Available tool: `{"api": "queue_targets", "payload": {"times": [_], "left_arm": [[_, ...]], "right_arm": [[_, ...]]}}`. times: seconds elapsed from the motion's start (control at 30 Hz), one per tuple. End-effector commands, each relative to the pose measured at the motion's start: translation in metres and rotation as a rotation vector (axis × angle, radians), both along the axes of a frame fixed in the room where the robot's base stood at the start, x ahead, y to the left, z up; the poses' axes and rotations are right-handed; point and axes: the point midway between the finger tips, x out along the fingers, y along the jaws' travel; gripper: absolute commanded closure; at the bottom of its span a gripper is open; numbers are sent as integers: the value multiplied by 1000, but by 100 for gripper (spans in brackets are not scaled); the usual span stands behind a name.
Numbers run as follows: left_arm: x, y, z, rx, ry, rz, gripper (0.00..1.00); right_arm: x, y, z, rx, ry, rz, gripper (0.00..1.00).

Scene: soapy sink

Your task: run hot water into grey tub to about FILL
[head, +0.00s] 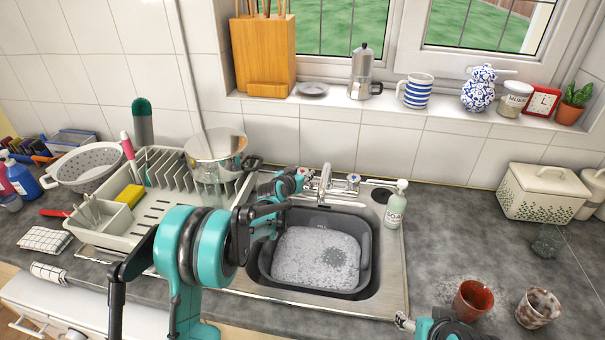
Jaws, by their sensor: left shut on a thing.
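The grey tub (364,240) sits in the steel sink, with white suds and a darker round patch inside. The mixer tap (325,182) stands behind the tub, with a red-marked hot handle (303,171) at left and a blue-marked cold handle (353,178) at right. I cannot make out a water stream. My left gripper (290,184) is at the hot handle, shut on it; the arm hides the tub's left side. My right arm shows only at the bottom edge, and its jaws cannot be read.
A drying rack (170,200) with a steel pot (216,150) stands left of the sink. A soap bottle (396,205) stands at the sink's right rim. A red-brown cup (472,300) and a stained cup (538,307) stand front right. The counter right of the sink is mostly clear.

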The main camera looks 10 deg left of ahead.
Motion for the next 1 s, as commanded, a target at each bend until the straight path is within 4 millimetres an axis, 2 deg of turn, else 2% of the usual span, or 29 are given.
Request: {"api": "queue_targets", "payload": {"times": [0.6, 1.0], "left_arm": [[-2, -2, -2, 2, 4, 243, 89], [-1, -1, -1, -1, -1, 264, 89]], "right_arm": [[0, 0, 0, 0, 0, 0, 38], [0, 0, 0, 0, 0, 0, 38]]}}
